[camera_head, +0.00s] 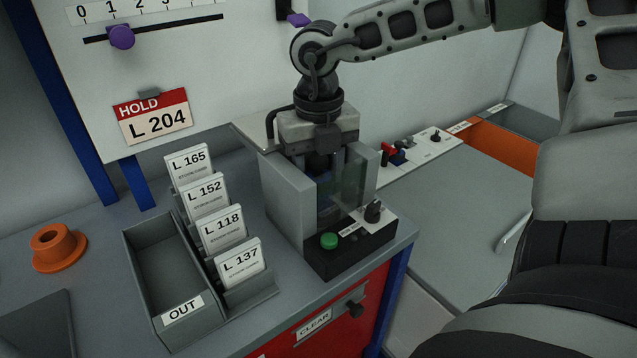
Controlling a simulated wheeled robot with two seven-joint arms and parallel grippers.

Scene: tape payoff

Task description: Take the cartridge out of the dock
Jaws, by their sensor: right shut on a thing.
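The dock (287,200) is a grey-walled box on the bench, with a black front panel carrying a green button (328,241) and a black knob (373,210). My right gripper (324,185) points straight down into the dock from above, between its side walls. It is shut on the cartridge, a dark bluish body (323,198) that shows only in part low between the walls. The gripper and the dock hide most of it, and I cannot tell whether it is seated or lifted. My left gripper is out of view.
Left of the dock stand a rack of labelled cards (222,229) and an open grey OUT tray (139,258). An orange flanged part (58,248) lies further left. A HOLD L 204 card (153,117) hangs on the back board. A grey surface (450,205) lies right of the dock.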

